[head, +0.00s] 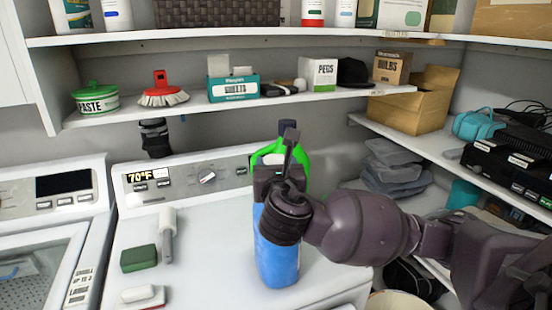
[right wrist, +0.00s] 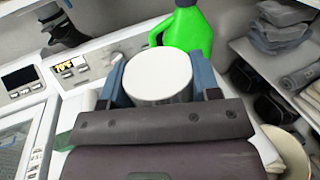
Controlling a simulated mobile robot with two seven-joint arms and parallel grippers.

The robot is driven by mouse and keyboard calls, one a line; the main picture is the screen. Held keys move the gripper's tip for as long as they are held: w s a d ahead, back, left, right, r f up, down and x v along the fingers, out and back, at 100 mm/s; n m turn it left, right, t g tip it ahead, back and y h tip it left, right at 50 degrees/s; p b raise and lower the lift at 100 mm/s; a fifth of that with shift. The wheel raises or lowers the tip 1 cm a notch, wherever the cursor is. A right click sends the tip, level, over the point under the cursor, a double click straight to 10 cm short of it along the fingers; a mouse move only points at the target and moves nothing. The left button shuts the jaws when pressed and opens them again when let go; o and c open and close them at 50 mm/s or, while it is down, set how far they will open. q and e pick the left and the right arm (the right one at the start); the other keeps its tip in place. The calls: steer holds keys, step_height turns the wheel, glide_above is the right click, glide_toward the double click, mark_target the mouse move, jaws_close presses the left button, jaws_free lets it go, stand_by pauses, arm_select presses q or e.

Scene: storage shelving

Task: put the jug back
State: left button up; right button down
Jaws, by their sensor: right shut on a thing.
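A blue jug (head: 278,262) is upright above the white top of the right-hand machine. Whether its base touches the top cannot be told. My right gripper (head: 276,178) is shut on its upper part and hides much of it in the head view. In the right wrist view, a round white top (right wrist: 160,75), apparently the jug's, sits between the fingers. A green bottle (head: 303,165) with a dark cap stands behind the gripper. It also shows in the right wrist view (right wrist: 188,30). My left gripper is not in view.
A green sponge (head: 139,259), a white-handled tool (head: 167,235) and a white block (head: 139,296) lie left on the machine top (head: 205,255). A laden shelf (head: 215,103) runs above the control panel.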

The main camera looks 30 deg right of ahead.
steer(key=shift+r, duration=0.2)
steer(key=shift+c, duration=1.7)
jaws_free()
steer(key=shift+f, duration=0.2)
steer(key=shift+r, duration=0.1)
